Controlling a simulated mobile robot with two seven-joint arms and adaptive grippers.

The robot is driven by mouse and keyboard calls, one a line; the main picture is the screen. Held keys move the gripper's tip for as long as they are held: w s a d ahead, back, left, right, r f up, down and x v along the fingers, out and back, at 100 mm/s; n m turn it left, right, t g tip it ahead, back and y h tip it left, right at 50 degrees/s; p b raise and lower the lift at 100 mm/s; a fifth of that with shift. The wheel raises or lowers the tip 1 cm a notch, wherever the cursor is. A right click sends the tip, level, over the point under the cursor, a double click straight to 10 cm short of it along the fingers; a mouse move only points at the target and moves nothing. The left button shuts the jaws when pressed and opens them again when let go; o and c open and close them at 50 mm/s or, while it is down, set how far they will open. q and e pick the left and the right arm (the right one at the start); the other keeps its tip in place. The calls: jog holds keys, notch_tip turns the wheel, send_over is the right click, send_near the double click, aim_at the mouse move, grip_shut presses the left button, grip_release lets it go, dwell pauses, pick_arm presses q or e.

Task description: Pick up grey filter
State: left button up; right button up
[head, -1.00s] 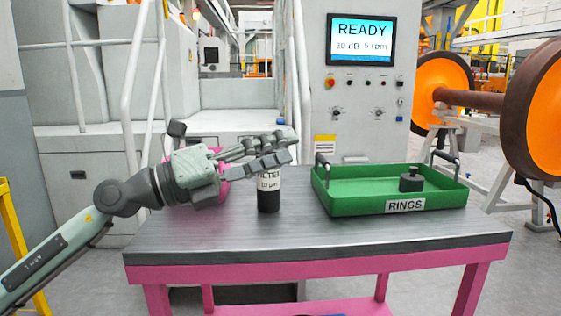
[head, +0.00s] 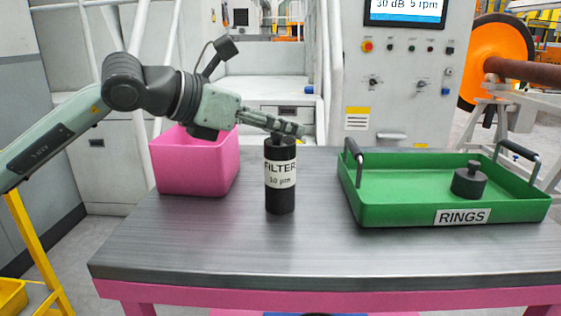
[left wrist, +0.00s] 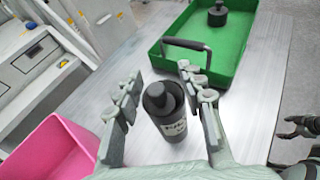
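In the left wrist view the filter (left wrist: 166,112) shows between the spread fingers of the left gripper (left wrist: 159,73), with gaps on both sides. My right gripper (left wrist: 299,130) shows partly at the right edge there; its opening is unclear.
A pink bin (head: 194,167) stands left of the filter. A green tray (head: 385,212) labelled "RINGS", with raised dark handles, stands to the right and holds a dark knobbed weight-like object (head: 469,182). The front of the table (head: 300,245) is clear.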

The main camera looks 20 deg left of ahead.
pick_arm(q)
jog(key=p+x, duration=0.1)
jog(key=x, duration=0.3)
jog(key=shift+w+f, duration=0.25)
jog(key=shift+w, duration=0.05)
pick_arm(e)
notch_tip(320, 180, down, 3)
jog(key=shift+a, duration=0.15)
pick_arm(q)
grip_shut()
